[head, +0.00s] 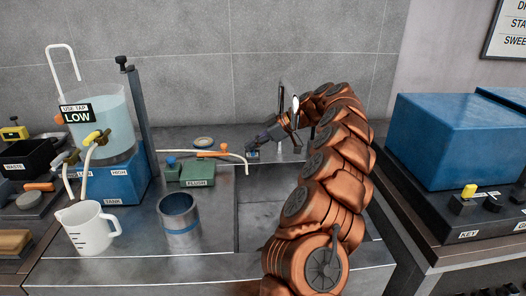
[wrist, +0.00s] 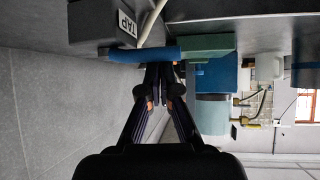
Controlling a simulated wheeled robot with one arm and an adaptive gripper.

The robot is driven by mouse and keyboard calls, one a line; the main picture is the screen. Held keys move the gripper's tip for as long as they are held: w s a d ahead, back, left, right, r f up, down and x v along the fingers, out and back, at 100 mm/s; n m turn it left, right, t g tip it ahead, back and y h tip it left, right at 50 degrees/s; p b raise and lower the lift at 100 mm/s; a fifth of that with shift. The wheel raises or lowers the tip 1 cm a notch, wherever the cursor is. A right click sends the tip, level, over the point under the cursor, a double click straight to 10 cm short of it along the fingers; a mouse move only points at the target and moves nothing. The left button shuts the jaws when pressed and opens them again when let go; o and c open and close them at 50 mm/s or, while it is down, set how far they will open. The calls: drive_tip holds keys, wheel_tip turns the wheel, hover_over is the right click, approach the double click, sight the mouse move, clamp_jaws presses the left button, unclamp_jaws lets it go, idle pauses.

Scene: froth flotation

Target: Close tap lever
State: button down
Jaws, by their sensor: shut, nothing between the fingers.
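The tap lever (wrist: 142,54) is a blue bar lying across the picture in the wrist view, beside a dark block labelled TAP (wrist: 125,23). In the head view, a small blue part (head: 252,154) shows at the far edge of the sink, mostly hidden by my gripper. My gripper (head: 257,144) reaches left and down to it from the right. In the wrist view my gripper (wrist: 158,72) is shut and empty, its fingertips right at the lever. I cannot tell whether they touch it. A metal tap (head: 281,98) rises behind the gripper, partly hidden.
A green FLUSH box (head: 197,174) with a pale hose stands left of the sink (head: 262,218). A steel cup (head: 179,220), a white jug (head: 86,228) and a blue tank stand (head: 123,183) are further left. A blue machine (head: 445,140) stands right.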

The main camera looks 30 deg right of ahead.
drive_tip(key=shift+s+d, duration=0.15)
idle(0.5)
drive_tip(key=w+p+v, duration=0.1)
drive_tip(key=p+v, duration=0.4)
drive_tip(key=v, duration=0.5)
drive_tip(key=shift+s+d+r, duration=0.15)
drive_tip(key=shift+d, duration=0.35)
